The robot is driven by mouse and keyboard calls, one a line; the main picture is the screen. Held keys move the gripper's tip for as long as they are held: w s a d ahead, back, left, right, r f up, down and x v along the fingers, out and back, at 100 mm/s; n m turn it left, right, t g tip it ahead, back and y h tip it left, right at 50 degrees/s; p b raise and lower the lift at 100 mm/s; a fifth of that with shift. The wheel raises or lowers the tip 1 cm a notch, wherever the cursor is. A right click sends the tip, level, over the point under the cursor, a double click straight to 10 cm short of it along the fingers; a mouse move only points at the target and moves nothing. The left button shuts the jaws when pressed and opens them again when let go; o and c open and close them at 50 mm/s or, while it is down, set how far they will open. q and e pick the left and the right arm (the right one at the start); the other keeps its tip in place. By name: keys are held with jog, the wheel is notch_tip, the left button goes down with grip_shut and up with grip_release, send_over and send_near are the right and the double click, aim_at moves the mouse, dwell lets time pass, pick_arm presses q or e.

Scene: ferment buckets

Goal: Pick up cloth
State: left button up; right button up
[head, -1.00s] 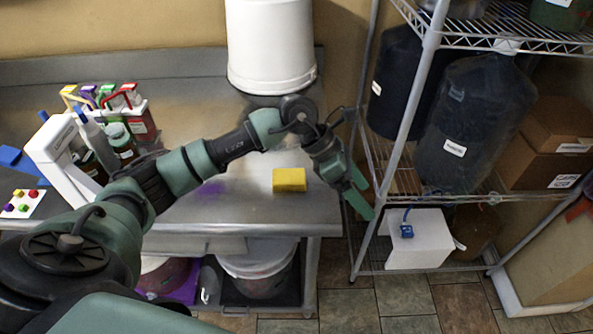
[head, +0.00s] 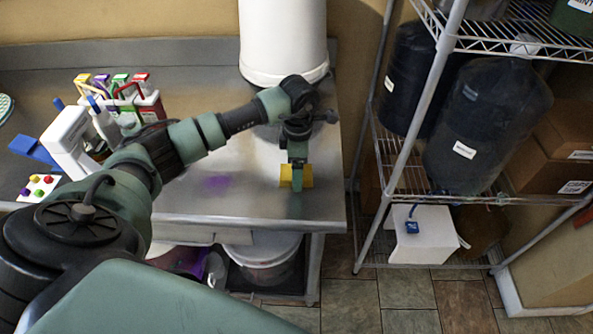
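A yellow block-shaped piece, which looks like the folded cloth (head: 286,172), lies on the steel table (head: 250,205) near its right end. My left gripper (head: 296,180) points down at the cloth and covers its middle, with yellow showing on both sides. The fingers are seen edge-on, so I cannot tell whether they are open or shut, or whether they touch the cloth. My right gripper is not in view.
A white bucket (head: 283,40) stands behind the cloth. A caddy of bottles (head: 140,105) and a white device (head: 72,140) are on the left. A wire shelf rack (head: 410,180) with dark containers stands to the right.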

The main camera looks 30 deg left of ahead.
pick_arm(q)
jog(key=shift+f, duration=0.2)
jog(key=c, duration=1.6)
notch_tip(320, 180, up, 20)
jog(key=b, duration=0.3)
